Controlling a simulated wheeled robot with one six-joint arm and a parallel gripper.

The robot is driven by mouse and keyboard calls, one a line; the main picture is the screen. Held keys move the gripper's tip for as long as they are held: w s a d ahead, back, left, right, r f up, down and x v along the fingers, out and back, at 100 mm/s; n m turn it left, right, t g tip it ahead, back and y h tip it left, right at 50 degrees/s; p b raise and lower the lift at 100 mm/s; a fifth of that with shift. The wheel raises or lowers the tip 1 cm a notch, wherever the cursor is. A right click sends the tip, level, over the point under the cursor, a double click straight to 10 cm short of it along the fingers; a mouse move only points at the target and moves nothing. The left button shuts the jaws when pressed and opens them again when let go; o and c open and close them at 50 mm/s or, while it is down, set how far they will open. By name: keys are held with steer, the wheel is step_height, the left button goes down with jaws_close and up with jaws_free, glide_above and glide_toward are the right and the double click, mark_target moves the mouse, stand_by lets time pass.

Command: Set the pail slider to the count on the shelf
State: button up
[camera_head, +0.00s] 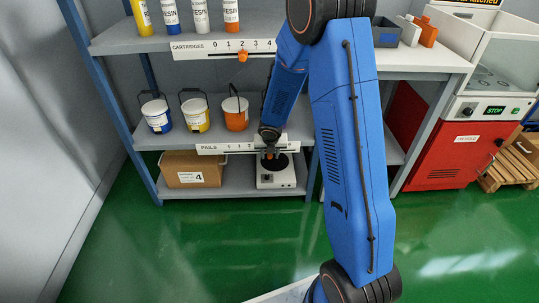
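Three pails stand on the middle shelf: a white one with a blue label (156,115), one with a yellow label (195,114) and an orange one (235,113). The PAILS scale (222,148) is a white strip on that shelf's front edge; the figures 1 and 2 show. My arm hides part of the strip. My gripper (270,150) is at the strip, right of the pails. A small orange piece at its tip looks like the pail slider, but slider and fingertips cannot be told apart. Whether the fingers are open or shut is too small to see.
Above, the CARTRIDGES scale (212,50) has an orange slider (242,56) near 2, below several resin cartridges (201,17). A cardboard box (192,170) and a white device with a black plate (277,177) sit on the bottom shelf. The green floor (460,235) is clear.

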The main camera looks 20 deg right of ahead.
steer(key=shift+r, duration=0.1)
steer(key=v, duration=1.7)
steer(key=shift+s+r, duration=0.15)
stand_by(0.4)
steer(key=s+d+r+m, duration=0.2)
steer(key=s+r+m, duration=1)
steer(key=s+m, duration=0.3)
steer(key=s+r+m, duration=0.1)
steer(key=s+m, duration=0.7)
steer(key=s, duration=0.1)
steer(key=s+a+r+m+y, duration=0.1)
steer(key=s+r+m, duration=0.1)
steer(key=s+m, duration=0.7)
steer(key=shift+s+a+t, duration=0.3)
steer(key=shift+s+a, duration=0.05)
steer(key=shift+s, duration=0.3)
